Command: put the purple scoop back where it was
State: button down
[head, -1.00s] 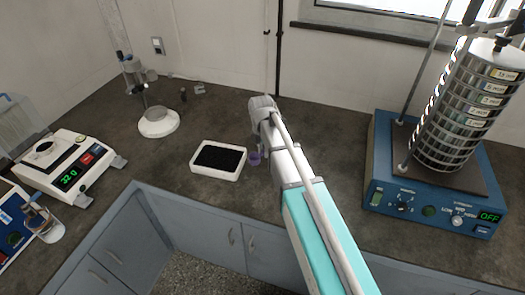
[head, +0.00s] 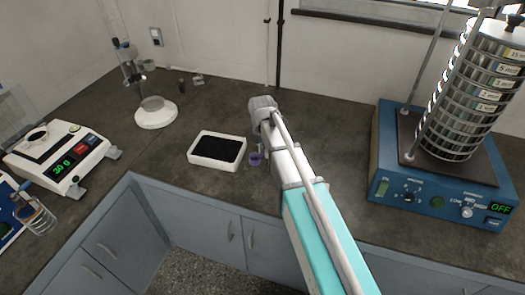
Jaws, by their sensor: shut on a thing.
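The white tray (head: 193,159) holds dark granular material and stands on the dark counter, left of my wrist. I cannot tell whether the scoop touches the counter.
The blue sieve shaker (head: 425,200) with its sieve stack (head: 465,95) stands at right, display reading OFF. A white balance (head: 85,165) stands at left. A stand with a white round base (head: 156,117) is behind the tray. The counter (head: 330,140) between arm and shaker is clear.

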aim_at(265, 168)
jog(key=shift+f+b, duration=2.55)
jog(key=shift+f, duration=0.25)
jog(key=shift+c, duration=2)
grip_release()
